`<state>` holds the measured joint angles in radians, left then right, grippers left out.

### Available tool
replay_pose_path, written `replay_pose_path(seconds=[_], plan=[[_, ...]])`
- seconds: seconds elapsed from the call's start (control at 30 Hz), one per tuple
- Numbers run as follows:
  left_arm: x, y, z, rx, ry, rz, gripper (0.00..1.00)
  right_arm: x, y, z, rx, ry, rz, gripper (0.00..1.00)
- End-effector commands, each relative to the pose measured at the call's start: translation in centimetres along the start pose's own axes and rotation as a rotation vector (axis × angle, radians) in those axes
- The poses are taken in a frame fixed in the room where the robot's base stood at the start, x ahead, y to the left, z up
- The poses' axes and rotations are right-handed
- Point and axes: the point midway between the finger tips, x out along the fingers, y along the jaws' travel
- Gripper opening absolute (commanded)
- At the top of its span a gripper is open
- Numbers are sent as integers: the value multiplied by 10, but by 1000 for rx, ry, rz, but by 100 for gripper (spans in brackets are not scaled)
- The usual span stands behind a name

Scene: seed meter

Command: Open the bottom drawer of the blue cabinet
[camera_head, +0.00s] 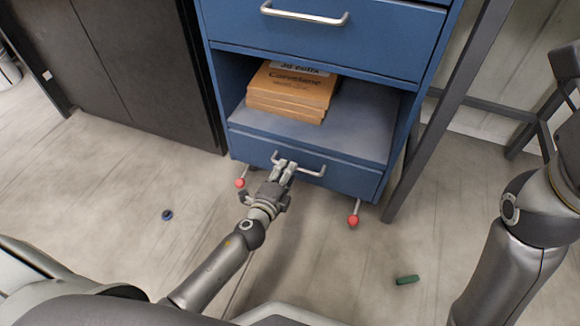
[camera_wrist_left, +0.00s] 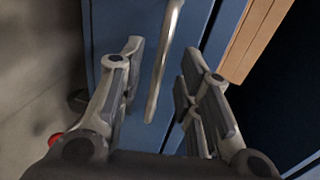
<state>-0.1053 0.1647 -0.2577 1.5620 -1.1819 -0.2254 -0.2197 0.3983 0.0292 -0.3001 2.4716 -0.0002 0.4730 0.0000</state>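The blue cabinet (camera_head: 213,62) stands ahead in the head view. Its bottom drawer (camera_head: 345,178) is a low blue front with a silver bar handle (camera_head: 312,172), below an open compartment, and looks closed. My left gripper (camera_head: 285,168) is at the left-middle part of this handle and hides part of it. In the left wrist view the handle (camera_wrist_left: 163,65) runs between the two spread fingers of the left gripper (camera_wrist_left: 163,75), with gaps visible on both sides. My right arm shows at the right of the head view, but its gripper cannot be made out.
Orange-brown boxes (camera_head: 290,92) are stacked in the open compartment. An upper drawer (camera_head: 325,42) has its own handle. Red-tipped feet (camera_head: 353,220) stick out below the cabinet. A green piece (camera_head: 407,280) and a dark blue piece (camera_head: 167,215) lie on the floor. A dark cabinet (camera_head: 140,70) stands left.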

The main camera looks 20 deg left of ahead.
Motion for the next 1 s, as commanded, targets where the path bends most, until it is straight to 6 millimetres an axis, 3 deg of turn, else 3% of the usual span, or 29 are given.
replay_pose_path(seconds=[0.23,0.63,0.9,1.0], plan=[[30,0,0,0,1,-1,32,2,-2,-5,-3,22,-9,40],[36,0,0,-1,1,0,32,5,-3,-6,-4,25,-12,40],[36,0,0,-1,1,0,0,5,-2,-7,-3,27,-10,40],[36,0,0,-1,1,0,0,5,-2,-7,-3,29,-9,40]])
